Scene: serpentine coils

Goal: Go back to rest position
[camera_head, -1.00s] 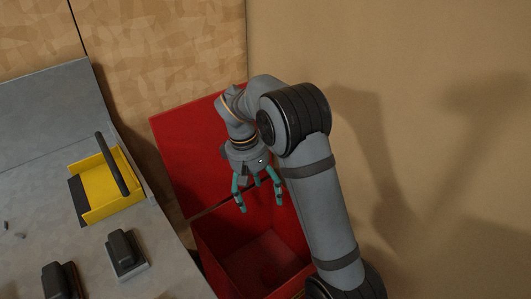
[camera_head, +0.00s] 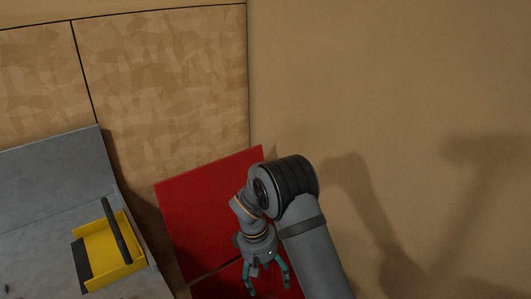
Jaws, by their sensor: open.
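My gripper (camera_head: 266,277) has teal fingers that are spread apart, with nothing seen between them. The bin's lower part is cut off by the bottom edge of the picture. My arm comes up from the bottom right, bends at a dark joint and comes down to the gripper.
A grey workbench (camera_head: 50,185) with a raised back stands at the left. A yellow tray-like fixture (camera_head: 112,250) with a dark handle sits on it. A patterned panel wall (camera_head: 165,90) is behind, and a plain tan wall (camera_head: 400,80) fills the right with the arm's shadow on it.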

